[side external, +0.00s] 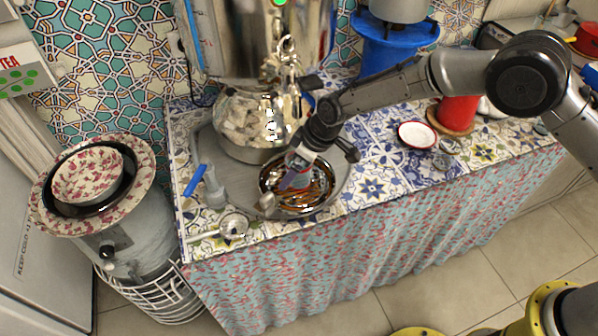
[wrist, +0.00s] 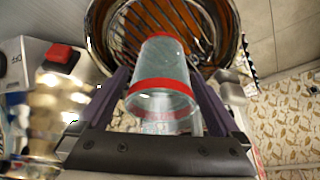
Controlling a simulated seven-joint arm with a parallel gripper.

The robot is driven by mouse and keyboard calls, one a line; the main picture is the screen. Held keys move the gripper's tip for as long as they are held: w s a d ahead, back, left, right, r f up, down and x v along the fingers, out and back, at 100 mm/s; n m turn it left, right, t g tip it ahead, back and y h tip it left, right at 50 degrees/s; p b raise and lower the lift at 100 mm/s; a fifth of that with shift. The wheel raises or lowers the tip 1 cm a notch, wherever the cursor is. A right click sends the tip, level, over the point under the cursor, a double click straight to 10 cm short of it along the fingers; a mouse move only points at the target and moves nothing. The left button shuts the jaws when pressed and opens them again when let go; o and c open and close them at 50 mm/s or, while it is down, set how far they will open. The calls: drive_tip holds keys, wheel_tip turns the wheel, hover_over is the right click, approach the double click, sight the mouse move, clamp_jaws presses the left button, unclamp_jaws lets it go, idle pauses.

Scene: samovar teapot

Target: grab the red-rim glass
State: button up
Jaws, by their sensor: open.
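The red-rim glass (wrist: 162,65) is clear, with a red band around its wide end. In the wrist view it lies between the two dark fingers of my gripper (wrist: 164,78), with its red rim toward the palm. The fingers are open, one on each side of it; whether either touches it I cannot tell. In the side view my gripper (side external: 288,180) points down over the round, brown-and-gold dish (side external: 327,199). The glass (side external: 299,164) shows there only in part, hidden by the fingers and wrist.
A big metal samovar (side external: 270,40) and a round silver pot (side external: 236,118) stand just behind my gripper. A grey bottle-like item (side external: 214,188) and a strainer (side external: 234,226) lie to the left. A red-rimmed white dish (side external: 416,135) and a red canister (side external: 459,112) are to the right. The front counter edge is close.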

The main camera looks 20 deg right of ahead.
drive_tip(key=shift+f, duration=0.1)
drive_tip(key=c, duration=1.4)
clamp_jaws()
